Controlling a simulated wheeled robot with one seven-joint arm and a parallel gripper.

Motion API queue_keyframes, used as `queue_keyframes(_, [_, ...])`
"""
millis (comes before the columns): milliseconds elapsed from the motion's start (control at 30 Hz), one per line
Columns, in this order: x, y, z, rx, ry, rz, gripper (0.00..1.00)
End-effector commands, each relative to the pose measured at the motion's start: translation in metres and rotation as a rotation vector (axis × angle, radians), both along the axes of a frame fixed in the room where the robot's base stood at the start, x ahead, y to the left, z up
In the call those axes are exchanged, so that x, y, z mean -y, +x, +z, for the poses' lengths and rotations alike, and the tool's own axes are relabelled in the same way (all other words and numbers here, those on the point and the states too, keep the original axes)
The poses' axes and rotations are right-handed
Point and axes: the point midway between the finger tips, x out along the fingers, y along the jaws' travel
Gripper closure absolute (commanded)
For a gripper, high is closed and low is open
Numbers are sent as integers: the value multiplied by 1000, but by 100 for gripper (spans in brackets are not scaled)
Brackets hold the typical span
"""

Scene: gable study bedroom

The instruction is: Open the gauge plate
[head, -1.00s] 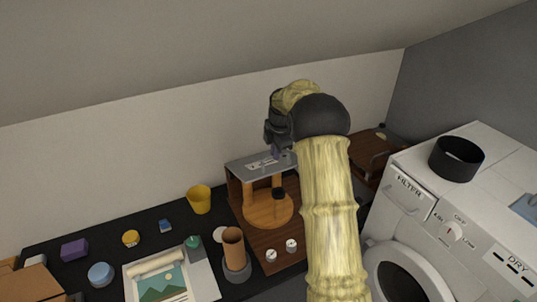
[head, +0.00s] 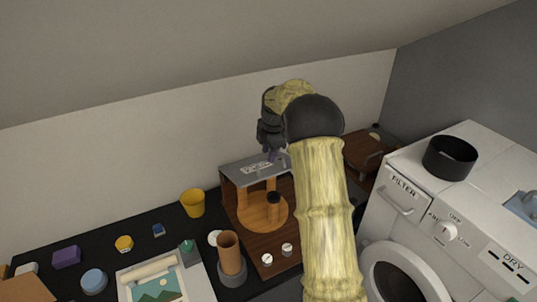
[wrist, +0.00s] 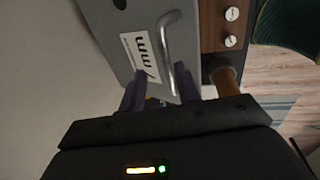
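The gauge plate (head: 238,172) is a grey panel with a white label, lying on top of a wooden stand on the dark table in the head view. In the wrist view the plate (wrist: 112,22) fills the upper middle, with a zigzag mark on its label (wrist: 139,54) and a silver bar handle (wrist: 165,45). My gripper (wrist: 160,82) is open, its two dark fingers apart. The near end of the handle shows between them, close to the right finger; I cannot tell whether they touch. In the head view my gripper (head: 273,154) is just above the plate's back right part, partly hidden by my arm.
Below the plate are a round wooden disc (head: 258,213) and two white knobs (head: 267,260). A yellow cup (head: 193,203), a brown cylinder (head: 229,248) and a picture sheet (head: 150,285) are to the left.

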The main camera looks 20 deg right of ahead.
Motion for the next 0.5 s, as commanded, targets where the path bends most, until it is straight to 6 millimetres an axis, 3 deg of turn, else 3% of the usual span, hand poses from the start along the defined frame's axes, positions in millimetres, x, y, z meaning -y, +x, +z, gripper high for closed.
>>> queue_keyframes(500, [3, -18, 92, 7, -1, 0, 67])
